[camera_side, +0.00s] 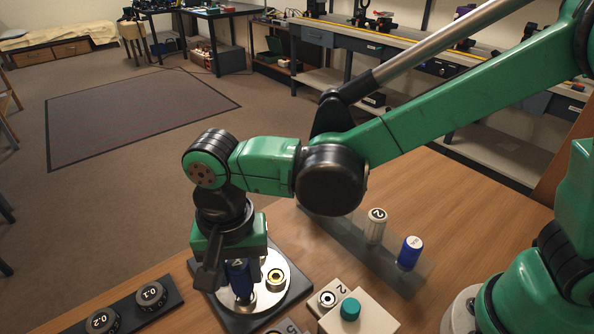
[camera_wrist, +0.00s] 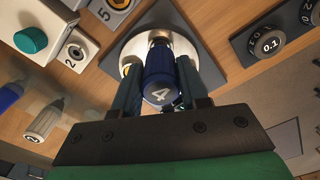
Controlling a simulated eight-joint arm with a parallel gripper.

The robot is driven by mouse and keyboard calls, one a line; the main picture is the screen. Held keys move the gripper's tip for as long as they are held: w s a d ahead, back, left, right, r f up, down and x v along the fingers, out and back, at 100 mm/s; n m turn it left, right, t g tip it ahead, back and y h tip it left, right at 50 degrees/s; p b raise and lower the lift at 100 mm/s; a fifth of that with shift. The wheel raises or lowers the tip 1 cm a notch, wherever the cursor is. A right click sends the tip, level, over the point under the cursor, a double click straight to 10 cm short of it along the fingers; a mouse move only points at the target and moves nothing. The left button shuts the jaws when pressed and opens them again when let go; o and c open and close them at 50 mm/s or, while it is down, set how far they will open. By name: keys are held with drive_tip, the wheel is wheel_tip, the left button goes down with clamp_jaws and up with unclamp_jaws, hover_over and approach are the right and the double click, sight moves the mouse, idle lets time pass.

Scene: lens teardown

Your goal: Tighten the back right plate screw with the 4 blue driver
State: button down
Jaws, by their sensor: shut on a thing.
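My gripper (camera_wrist: 160,85) is shut on the 4 blue driver (camera_wrist: 160,68), whose top shows a white 4 in the wrist view. In the side view the driver (camera_side: 240,281) stands upright below my gripper (camera_side: 239,262), over the round silver plate (camera_side: 268,296). The plate sits on a dark square base (camera_side: 297,284). A brass-coloured ring (camera_side: 276,278) shows on the plate right of the driver. The driver's tip and the back right plate screw are hidden, so I cannot tell whether they touch.
A white driver marked 2 (camera_side: 376,226) and another blue driver (camera_side: 410,252) stand in a grey rack (camera_side: 345,240) at right. A block with a teal button (camera_side: 350,309) and a block marked 2 (camera_side: 328,298) are in front. Dark knobs marked 0.1 (camera_side: 151,296) and 0.2 (camera_side: 103,320) lie left.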

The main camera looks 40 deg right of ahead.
drive_tip(key=m, duration=0.3)
drive_tip(key=shift+m, duration=1.3)
drive_tip(key=shift+r, duration=2.3)
